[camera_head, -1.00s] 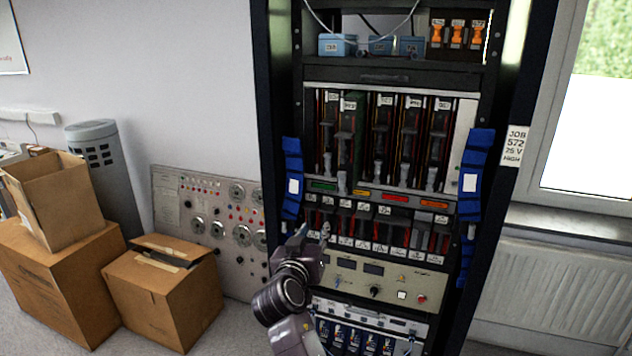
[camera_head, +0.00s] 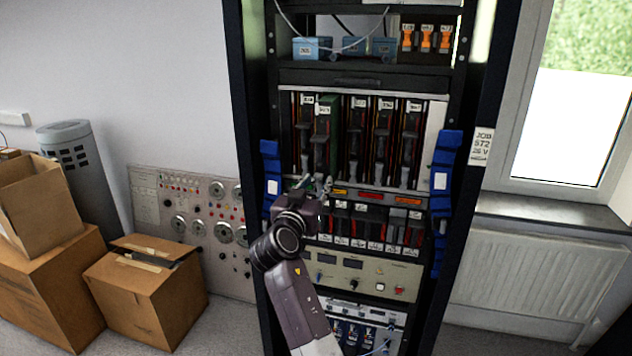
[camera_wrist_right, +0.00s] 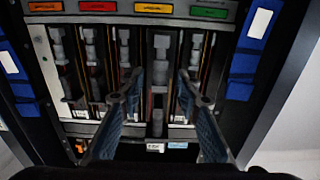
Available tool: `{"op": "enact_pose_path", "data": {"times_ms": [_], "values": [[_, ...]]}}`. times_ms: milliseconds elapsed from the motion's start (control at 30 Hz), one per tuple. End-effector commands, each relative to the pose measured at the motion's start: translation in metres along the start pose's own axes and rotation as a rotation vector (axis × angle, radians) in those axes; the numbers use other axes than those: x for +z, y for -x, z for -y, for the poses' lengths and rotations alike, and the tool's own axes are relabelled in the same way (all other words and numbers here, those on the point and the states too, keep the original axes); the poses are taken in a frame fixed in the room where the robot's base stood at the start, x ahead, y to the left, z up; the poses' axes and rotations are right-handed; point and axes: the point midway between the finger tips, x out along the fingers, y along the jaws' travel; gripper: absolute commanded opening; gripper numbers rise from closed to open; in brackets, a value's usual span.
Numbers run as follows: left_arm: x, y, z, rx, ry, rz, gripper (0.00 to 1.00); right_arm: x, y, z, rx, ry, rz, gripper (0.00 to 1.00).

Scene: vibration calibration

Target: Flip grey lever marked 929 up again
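A row of grey levers hangs in the upper bay of the black rack. Small white labels sit at their tops, and I cannot read 929 on any. The second lever from the left (camera_head: 321,150) is in line with my right gripper (camera_head: 318,186), just below it. The right wrist view shows the bay upside down. There my right gripper (camera_wrist_right: 160,92) is open, its two dark fingers on either side of one grey lever (camera_wrist_right: 161,45). I cannot tell whether they touch it. My left gripper is not in view.
Neighbouring levers (camera_head: 381,145) stand close beside. Coloured labels, one of them red (camera_head: 371,196), run below the bay. Blue pads (camera_head: 442,175) flank the rack. Cardboard boxes (camera_head: 150,295) and a perforated panel stand to the left, a radiator (camera_head: 520,280) to the right.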

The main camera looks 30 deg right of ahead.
Motion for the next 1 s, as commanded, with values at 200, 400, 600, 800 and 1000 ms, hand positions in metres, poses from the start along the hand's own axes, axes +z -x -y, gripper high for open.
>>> {"op": "enact_pose_path", "data": {"times_ms": [200, 400, 600, 800, 1000], "values": [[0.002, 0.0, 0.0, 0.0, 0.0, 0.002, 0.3, 0.0, 0.0, 0.0, 0.0, 0.0, 0.0, 0.29], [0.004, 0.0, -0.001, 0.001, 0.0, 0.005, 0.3, 0.0, 0.0, 0.0, 0.0, 0.0, 0.0, 0.07], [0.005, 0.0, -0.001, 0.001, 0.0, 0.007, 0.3, 0.0, 0.0, 0.0, 0.0, 0.0, 0.001, 0.0], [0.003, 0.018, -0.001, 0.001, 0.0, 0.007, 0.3, -0.01, -0.004, 0.0, 0.001, -0.006, 0.085, 0.0], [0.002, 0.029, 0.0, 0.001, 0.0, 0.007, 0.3, -0.009, -0.008, 0.0, 0.001, -0.002, 0.176, 0.0]]}}
